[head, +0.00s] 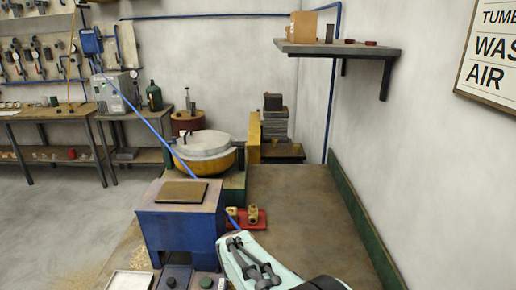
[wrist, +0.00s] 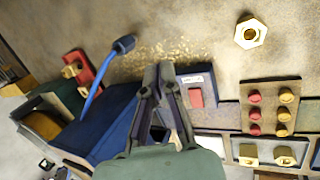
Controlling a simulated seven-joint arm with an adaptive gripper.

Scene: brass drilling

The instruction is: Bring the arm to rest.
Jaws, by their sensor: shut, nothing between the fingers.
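My gripper (wrist: 166,70) shows in the wrist view with its two dark fingers together at the tips and nothing between them. It is above the brown worktop (wrist: 215,50), with a small blue-and-white box with a red part (wrist: 196,95) just right of the fingers. In the head view, part of my pale green arm with dark links reaches in at the bottom centre; I cannot make out the fingertips there.
A blue box with a brown top (head: 180,192) stands left of my arm. Beside it are a red fixture with brass pieces (head: 250,217) and a blue hose (wrist: 95,95). A brass nut (wrist: 251,32) and a board of red and yellow knobs (wrist: 270,107) lie right. The worktop's right side (head: 300,205) is clear.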

